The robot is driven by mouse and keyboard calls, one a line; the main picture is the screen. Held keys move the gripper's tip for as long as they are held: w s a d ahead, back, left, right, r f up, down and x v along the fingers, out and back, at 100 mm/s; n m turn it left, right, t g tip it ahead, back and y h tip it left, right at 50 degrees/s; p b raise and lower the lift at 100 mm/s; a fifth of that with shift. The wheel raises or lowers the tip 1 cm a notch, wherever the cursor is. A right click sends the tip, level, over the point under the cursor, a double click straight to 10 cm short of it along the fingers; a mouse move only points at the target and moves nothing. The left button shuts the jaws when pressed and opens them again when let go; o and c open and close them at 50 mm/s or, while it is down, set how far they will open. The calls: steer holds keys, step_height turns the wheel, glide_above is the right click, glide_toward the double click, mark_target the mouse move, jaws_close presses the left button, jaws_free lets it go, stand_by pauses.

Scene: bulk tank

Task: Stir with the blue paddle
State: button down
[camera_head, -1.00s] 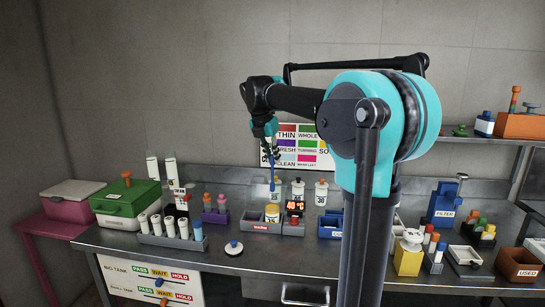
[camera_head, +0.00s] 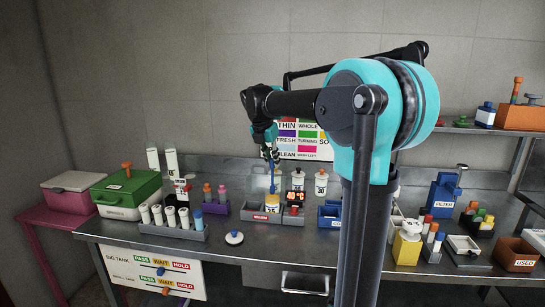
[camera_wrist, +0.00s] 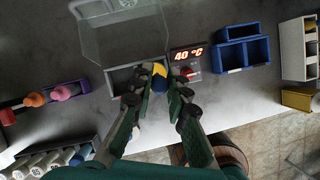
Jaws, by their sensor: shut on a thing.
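My gripper (camera_head: 268,153) is shut on the blue paddle (camera_head: 272,180), which hangs upright below the fingers. In the head view the paddle's lower end is at the yellow-labelled cup (camera_head: 272,203); whether it is inside the cup or just above it, I cannot tell. In the wrist view the fingertips (camera_wrist: 160,95) close around the blue paddle (camera_wrist: 160,82), with a yellow patch just beyond it. The cup stands in a grey tray (camera_head: 252,214) with a red label.
A heater display (camera_head: 294,197) reading 40 stands right of the cup. A purple rack (camera_head: 215,208) and a rack of white tubes (camera_head: 172,228) are to the left. A blue bin (camera_head: 329,215) is to the right. A round white lid (camera_head: 234,237) lies in front.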

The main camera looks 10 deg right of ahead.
mark_target(272, 185)
steer(key=shift+f, duration=3.2)
